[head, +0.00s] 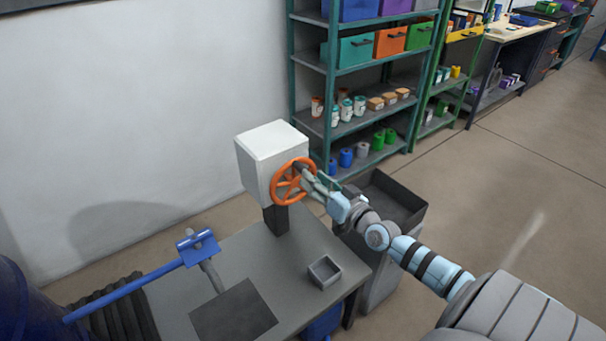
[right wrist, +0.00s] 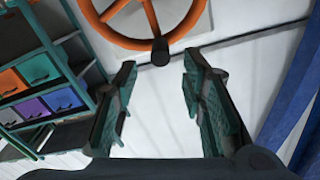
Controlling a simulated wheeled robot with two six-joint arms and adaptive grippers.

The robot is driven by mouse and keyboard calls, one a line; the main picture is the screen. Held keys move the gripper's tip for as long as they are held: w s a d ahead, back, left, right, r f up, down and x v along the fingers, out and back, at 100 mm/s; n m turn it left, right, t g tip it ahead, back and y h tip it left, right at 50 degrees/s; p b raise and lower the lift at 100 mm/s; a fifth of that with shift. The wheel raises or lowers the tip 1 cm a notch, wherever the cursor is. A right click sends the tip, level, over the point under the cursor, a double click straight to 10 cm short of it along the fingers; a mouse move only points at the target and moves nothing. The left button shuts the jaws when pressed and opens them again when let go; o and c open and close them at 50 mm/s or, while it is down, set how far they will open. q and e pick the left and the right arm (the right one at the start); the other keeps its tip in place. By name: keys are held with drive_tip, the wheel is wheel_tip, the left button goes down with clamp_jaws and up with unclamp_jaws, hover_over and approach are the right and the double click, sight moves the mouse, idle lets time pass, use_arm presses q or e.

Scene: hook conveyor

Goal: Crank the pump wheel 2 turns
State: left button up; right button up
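The orange spoked pump wheel (head: 275,190) is on the front of a white box (head: 268,150), on a dark post at the back of the grey table. My right gripper (head: 312,180) is at the wheel's right side. In the right wrist view the lower part of the wheel (right wrist: 128,42) shows, with a dark knob (right wrist: 160,52) on its rim. The open fingers (right wrist: 160,85) are apart with nothing between them; the knob lies just beyond the fingertips, roughly centred. My left gripper is not in view.
A small grey open box (head: 324,272) and a dark mat (head: 234,312) are on the table (head: 290,255). A blue bar with a blue end block (head: 198,247) reaches over its left side. A dark open bin (head: 395,195) stands behind my right arm, shelves (head: 365,105) beyond.

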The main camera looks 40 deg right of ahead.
sight(302, 166)
drive_tip(key=w, duration=0.1)
drive_tip(key=w+b, duration=0.1)
drive_tip(key=w, duration=0.1)
drive_tip(key=w+b, duration=0.1)
drive_tip(key=w, duration=0.1)
drive_tip(key=shift+w+f, duration=0.25)
drive_tip(key=shift+w+r, duration=0.15)
drive_tip(key=shift+w, duration=0.25)
clamp_jaws()
